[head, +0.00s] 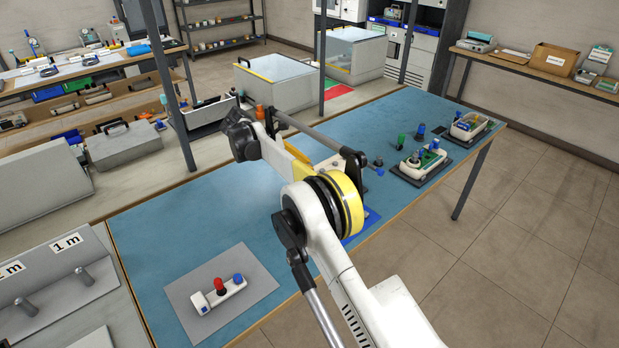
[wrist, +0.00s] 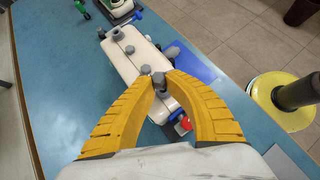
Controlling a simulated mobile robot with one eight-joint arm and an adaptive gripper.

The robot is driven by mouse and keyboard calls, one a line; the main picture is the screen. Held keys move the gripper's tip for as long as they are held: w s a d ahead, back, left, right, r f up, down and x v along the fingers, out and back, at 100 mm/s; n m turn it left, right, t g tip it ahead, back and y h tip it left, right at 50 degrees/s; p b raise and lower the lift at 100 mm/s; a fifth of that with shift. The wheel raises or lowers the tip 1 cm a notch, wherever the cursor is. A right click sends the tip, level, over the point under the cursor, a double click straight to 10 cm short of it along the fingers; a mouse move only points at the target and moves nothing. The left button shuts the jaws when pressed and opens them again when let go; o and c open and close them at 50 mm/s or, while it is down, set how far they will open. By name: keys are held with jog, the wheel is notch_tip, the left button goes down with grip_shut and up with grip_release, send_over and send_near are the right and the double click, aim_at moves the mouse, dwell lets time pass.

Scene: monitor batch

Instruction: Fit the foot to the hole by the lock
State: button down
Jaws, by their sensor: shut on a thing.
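In the wrist view, my gripper (wrist: 159,85) has yellow ribbed fingers closed on a small dark grey foot (wrist: 158,79). The foot is over the near part of a long white unit (wrist: 128,68); I cannot tell whether it touches the unit or sits in a hole. Grey round parts (wrist: 129,50) stand on the unit's far part. A red part (wrist: 185,122) and a blue part (wrist: 179,127) show at its near end, partly behind the right finger. I cannot make out the lock or the hole. In the head view, my arm hides the gripper and most of the unit.
The unit lies by a blue mat (head: 361,222) on the blue table (head: 180,220). A white unit with red and blue knobs (head: 220,294) lies on a grey mat at the near left. Two more units (head: 420,163) (head: 468,126) stand on dark trays at the right.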

dwell(0.5)
jog(key=shift+r+t+y, duration=0.1)
jog(key=shift+t+y, duration=0.2)
jog(key=shift+y, duration=0.1)
dwell(0.8)
jog(key=shift+f+b, duration=0.8)
jog(key=shift+f, duration=0.4)
dwell(0.8)
jog(key=c, duration=1.4)
grip_release()
jog(key=shift+r, duration=0.1)
